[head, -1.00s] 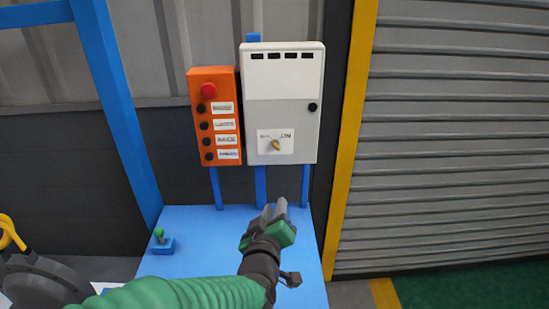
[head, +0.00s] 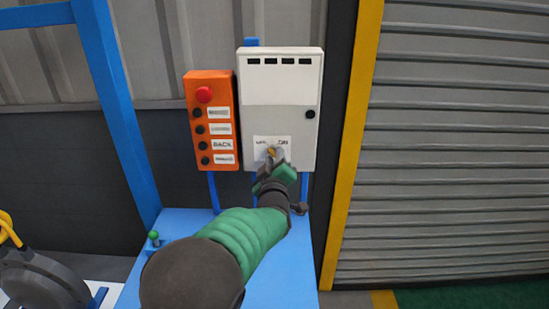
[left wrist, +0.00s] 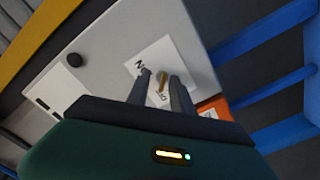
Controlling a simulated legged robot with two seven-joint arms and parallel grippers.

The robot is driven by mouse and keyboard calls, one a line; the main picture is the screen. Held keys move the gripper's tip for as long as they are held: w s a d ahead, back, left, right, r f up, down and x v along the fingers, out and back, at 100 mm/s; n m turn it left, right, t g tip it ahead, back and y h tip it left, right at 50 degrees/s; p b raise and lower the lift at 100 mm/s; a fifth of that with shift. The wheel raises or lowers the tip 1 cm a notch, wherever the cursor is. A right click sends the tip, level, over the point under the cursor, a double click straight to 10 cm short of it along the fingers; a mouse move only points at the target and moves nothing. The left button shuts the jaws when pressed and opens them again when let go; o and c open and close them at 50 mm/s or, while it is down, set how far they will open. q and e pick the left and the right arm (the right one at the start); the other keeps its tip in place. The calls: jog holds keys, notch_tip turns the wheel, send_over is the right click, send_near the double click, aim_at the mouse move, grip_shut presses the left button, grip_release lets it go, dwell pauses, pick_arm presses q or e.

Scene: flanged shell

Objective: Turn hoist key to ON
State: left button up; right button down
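The hoist key (head: 271,152) is a small brass-coloured key on a white label (head: 259,141) low on the white control box (head: 281,90). The label's right side reads ON and its left side reads OFF. My left gripper (head: 271,163) is in front of the key, its green hand just below it. In the left wrist view the key (left wrist: 163,79) shows between the two fingers of the left gripper (left wrist: 162,78), with gaps visible on the sides, so the fingers look open around it. Contact cannot be told. My right gripper is not in view.
An orange button box (head: 211,119) with a red knob (head: 204,95) hangs left of the control box. A blue table (head: 290,270) lies below, with a small green-topped lever (head: 153,236). A yellow post (head: 352,140) and a grey shutter (head: 455,140) stand right.

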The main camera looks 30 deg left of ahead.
pick_arm(q)
jog(key=shift+a, duration=0.35)
jog(key=shift+a+f, duration=0.15)
jog(key=shift+a, duration=0.05)
jog(key=shift+c, duration=1)
jog(key=shift+a, duration=0.1)
grip_shut()
jog(key=shift+w+d, duration=0.1)
jog(key=shift+d, duration=0.2)
jog(key=shift+f, duration=0.1)
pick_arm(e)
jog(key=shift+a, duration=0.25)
